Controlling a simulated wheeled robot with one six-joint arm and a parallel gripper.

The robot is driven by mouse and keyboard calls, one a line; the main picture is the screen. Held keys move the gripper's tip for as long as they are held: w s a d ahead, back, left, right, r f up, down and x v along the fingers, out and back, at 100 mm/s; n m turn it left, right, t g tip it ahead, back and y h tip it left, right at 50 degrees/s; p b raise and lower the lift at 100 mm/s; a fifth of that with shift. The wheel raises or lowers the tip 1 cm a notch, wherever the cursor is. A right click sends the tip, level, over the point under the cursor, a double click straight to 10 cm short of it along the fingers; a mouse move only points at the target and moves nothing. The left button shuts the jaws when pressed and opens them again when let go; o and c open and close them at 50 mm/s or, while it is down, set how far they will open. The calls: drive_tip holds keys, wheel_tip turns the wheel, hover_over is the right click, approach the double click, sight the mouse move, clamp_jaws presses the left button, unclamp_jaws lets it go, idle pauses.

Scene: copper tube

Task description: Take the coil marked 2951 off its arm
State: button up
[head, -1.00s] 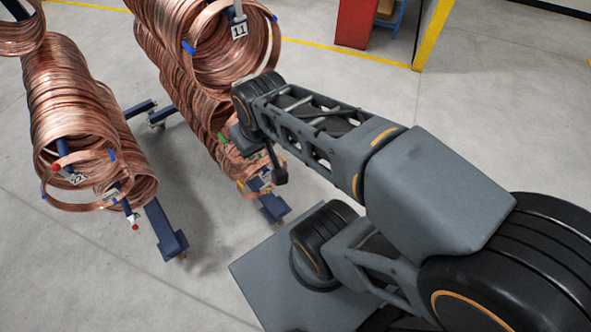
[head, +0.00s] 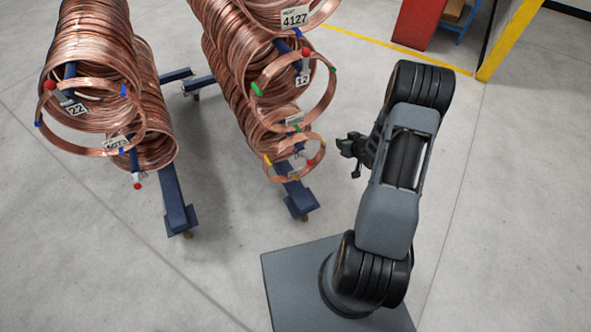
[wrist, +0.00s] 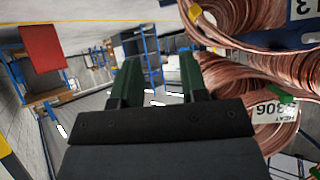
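No tag reading 2951 is legible in either view. Copper coils hang on the arms of two blue racks, a left stack (head: 100,60) and a right stack (head: 235,60). In the head view, one tag on the right stack reads 4127 (head: 295,17). A small tag by the lower right coil (head: 312,160) is too small to read. My gripper (head: 345,155) is to the right of that coil, apart from it. In the wrist view its two green fingers (wrist: 158,85) are spread with nothing between them.
Arm plates 22 (head: 75,107) and 12 (head: 302,80) show, with red arm-end balls. Blue rack feet (head: 178,215) stand on the floor. A red cabinet (head: 428,22) and yellow post (head: 512,40) are at the back right. The floor right of my arm is clear.

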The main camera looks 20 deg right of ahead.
sight(324, 156)
drive_tip(key=s+a+f+t+y+b, duration=0.1)
drive_tip(key=s+f+t+y+b, duration=0.2)
drive_tip(key=f, duration=0.9)
drive_tip(key=shift+m+g, duration=0.3)
drive_tip(key=shift+g, duration=0.2)
drive_tip(key=b+x, duration=0.2)
drive_tip(key=x, duration=0.4)
drive_tip(key=shift+w+a+f, duration=0.25)
drive_tip(key=shift+a, duration=0.05)
drive_tip(key=shift+d+r+b+x, duration=0.1)
drive_tip(key=shift+b+x, duration=0.65)
drive_tip(key=shift+x, duration=0.85)
drive_tip(key=shift+d+r+b+x, duration=0.15)
drive_tip(key=shift+b+x, duration=0.55)
drive_tip(key=shift+x, duration=0.9)
drive_tip(key=shift+w, duration=0.2)
clamp_jaws()
